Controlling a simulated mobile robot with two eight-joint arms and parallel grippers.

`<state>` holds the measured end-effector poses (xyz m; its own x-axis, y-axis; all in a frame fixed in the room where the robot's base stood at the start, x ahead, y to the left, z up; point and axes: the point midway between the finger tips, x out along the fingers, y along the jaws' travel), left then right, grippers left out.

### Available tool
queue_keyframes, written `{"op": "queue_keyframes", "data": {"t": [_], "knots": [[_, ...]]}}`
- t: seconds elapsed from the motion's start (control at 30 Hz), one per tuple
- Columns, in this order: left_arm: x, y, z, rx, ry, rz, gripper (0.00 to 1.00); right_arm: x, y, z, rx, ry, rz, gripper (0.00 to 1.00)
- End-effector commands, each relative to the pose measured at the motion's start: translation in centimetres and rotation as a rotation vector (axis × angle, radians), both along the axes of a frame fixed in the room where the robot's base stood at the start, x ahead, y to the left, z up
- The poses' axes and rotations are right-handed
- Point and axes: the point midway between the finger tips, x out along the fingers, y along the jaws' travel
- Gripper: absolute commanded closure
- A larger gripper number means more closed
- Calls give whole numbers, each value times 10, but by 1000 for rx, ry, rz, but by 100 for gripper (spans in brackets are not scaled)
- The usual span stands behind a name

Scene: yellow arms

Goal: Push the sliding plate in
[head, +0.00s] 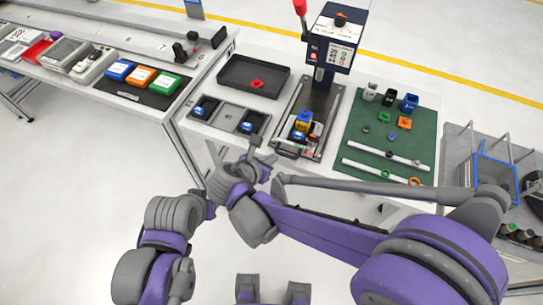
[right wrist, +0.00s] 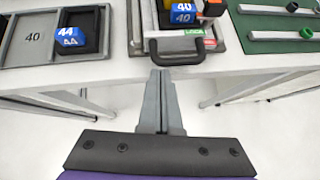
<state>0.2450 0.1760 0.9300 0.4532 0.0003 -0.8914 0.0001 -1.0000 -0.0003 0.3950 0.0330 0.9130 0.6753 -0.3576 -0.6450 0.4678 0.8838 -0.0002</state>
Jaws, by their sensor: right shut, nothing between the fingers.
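The sliding plate (head: 312,148) lies at the front of the press base, with a dark handle (right wrist: 176,58) on its near edge, at the table's front edge. My right gripper (head: 257,140) is shut and empty. In the right wrist view its fingertips (right wrist: 160,73) point at the handle from the near side, just short of it or touching; I cannot tell which. My left gripper is not visible.
The press (head: 335,38) with a red lever stands behind the plate. A grey tray (right wrist: 30,38) with blue-labelled blocks lies to the left, and a dark tray (head: 232,76) behind it. A green mat (head: 425,125) with small parts and rails lies to the right.

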Motion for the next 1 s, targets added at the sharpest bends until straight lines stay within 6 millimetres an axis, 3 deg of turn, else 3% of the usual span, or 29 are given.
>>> {"op": "queue_keyframes", "data": {"t": [0.37, 0.47, 0.8, 1.0], "knots": [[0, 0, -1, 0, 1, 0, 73, 4, -2, -1, 0, 1, -2, 100], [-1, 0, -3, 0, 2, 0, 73, 20, -7, -1, 0, 1, -5, 100], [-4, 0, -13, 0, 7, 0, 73, 107, -36, -2, 0, 1, -4, 100], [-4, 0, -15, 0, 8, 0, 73, 126, -41, -1, -1, 0, -1, 100]]}}
